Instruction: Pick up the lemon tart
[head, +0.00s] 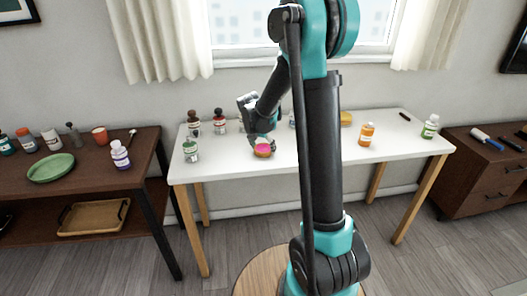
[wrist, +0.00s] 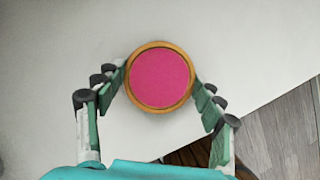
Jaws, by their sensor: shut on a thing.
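The tart (head: 263,151) is round, with a golden crust rim and a bright pink top rather than a yellow one. It shows large in the wrist view (wrist: 160,77), over the white table. My gripper (head: 262,143) reaches down over the white table (head: 320,151) with the tart at its fingertips. In the wrist view, the two fingers of my gripper (wrist: 159,78) press on the left and right sides of the rim, so it is shut on the tart. I cannot tell whether the tart touches the tabletop.
Dark-capped bottles (head: 219,122) and a green-labelled jar (head: 190,150) stand left of my gripper. An orange bottle (head: 367,134) and a green bottle (head: 430,127) stand to the right. A brown table (head: 100,185) with a green plate (head: 51,168) is further left. The white table's front edge is close.

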